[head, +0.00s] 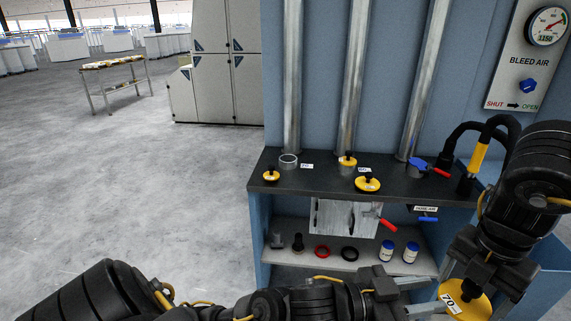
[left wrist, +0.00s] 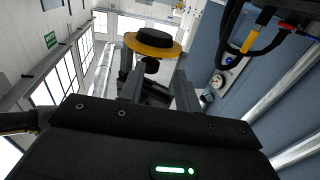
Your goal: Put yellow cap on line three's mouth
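On the dark bench top an open pipe mouth (head: 289,161) stands at the left. A yellow cap (head: 347,161) sits at the foot of the middle pipe. The mouth labels are too small to read, so I cannot tell which is line three. My right gripper (head: 455,266) is partly hidden by its arm.
Two more yellow caps, a small one (head: 271,176) and a larger one (head: 368,185), lie on the bench top (head: 320,184). The lower shelf holds rings and two small bottles.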

